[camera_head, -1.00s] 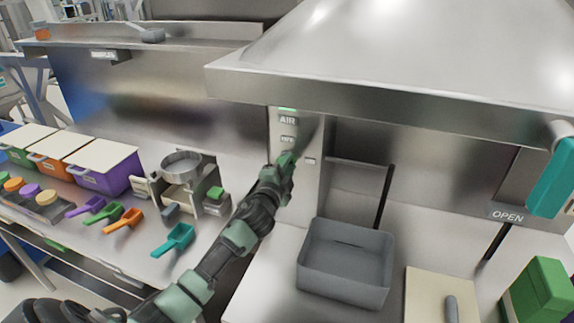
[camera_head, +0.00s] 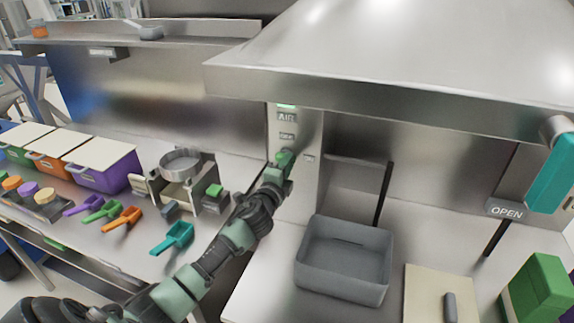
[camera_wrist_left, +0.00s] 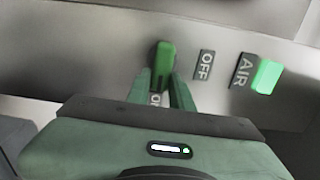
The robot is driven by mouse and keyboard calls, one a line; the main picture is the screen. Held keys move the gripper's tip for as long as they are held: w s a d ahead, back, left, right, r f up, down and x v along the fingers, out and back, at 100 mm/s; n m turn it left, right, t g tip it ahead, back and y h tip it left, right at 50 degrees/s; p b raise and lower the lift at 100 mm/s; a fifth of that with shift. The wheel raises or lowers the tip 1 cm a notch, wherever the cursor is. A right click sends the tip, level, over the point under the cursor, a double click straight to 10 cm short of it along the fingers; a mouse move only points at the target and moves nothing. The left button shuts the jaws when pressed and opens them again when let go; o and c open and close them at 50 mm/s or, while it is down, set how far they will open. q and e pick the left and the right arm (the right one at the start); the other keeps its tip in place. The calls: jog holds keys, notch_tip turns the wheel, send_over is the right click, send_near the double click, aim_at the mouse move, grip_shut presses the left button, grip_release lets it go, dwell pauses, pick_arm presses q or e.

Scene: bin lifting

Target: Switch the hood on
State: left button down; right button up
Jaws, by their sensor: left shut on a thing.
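The hood (camera_head: 400,60) is a large steel canopy above the counter. Its control panel (camera_head: 299,185) is an upright steel strip below the canopy, with AIR, OFF and a further small label. My left gripper (camera_head: 284,158) is at this panel. In the left wrist view, my left gripper (camera_wrist_left: 166,88) is shut on a green switch lever (camera_wrist_left: 165,56), whose end sticks out past the fingertips. The OFF label (camera_wrist_left: 205,65) is beside the lever; another label by the fingers is partly hidden. A green light (camera_wrist_left: 267,77) glows next to the AIR label (camera_wrist_left: 243,70). My right gripper is out of view.
A grey bin (camera_head: 345,285) stands on the counter right of my arm. A sieve stand (camera_head: 180,165), coloured scoops (camera_head: 172,238) and lidded bins (camera_head: 105,170) are at left. A teal handle (camera_head: 552,175) and an OPEN sign (camera_head: 507,211) are at right.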

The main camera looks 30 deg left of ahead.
pick_arm(q)
jog(key=c, duration=1.2)
grip_release()
jog(key=shift+c, duration=0.2)
jog(key=shift+s+d+f, duration=0.1)
jog(key=b+v, duration=0.1)
jog(key=v, duration=0.6)
jog(key=shift+s+b, duration=0.3)
jog(key=shift+b, duration=0.05)
